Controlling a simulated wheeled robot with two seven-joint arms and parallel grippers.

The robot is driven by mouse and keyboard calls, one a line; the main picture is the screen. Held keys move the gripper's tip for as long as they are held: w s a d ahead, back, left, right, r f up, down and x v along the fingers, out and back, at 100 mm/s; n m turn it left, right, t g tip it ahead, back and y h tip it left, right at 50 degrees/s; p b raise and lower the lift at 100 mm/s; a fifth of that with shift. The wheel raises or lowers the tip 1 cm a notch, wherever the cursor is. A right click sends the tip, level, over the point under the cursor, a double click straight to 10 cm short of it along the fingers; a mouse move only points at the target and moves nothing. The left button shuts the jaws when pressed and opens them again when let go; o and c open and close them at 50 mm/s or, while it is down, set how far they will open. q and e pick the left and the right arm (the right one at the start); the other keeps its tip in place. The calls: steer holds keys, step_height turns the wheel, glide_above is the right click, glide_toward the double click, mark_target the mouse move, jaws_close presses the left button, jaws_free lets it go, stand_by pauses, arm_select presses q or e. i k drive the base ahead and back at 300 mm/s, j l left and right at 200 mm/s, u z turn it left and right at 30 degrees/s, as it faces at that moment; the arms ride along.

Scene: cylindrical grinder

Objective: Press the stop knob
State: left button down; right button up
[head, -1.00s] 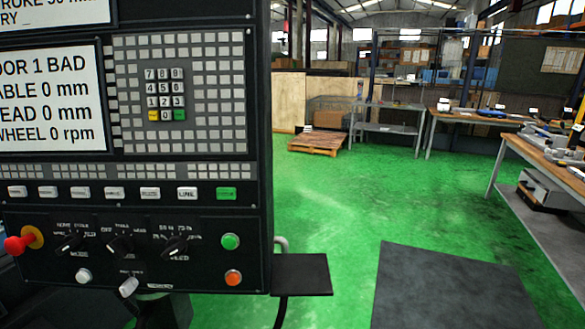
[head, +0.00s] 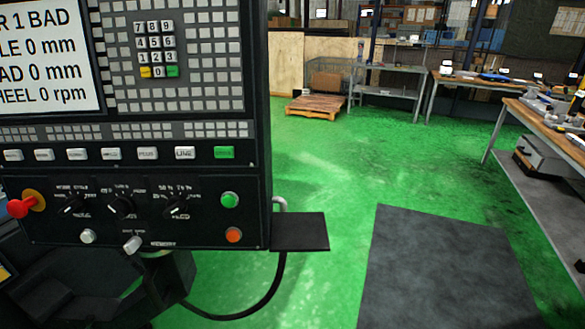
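The grinder's control panel (head: 130,170) fills the left of the head view. At its lower left a red mushroom knob (head: 17,208) sticks out to the left in front of a yellow-orange collar (head: 35,199); it looks like the stop knob. To its right are several black rotary dials, a green round button (head: 230,200) and an orange round button (head: 233,235). Neither of my grippers shows in this view. Nothing covers the red knob.
A small black shelf (head: 300,232) juts from the panel's lower right, with a cable hanging below. A dark mat (head: 440,270) lies on the green floor. Workbenches (head: 550,130) stand at the right, and a wooden pallet (head: 315,107) lies farther back. The floor between is clear.

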mark_target(17, 208)
steer(key=u, duration=1.7)
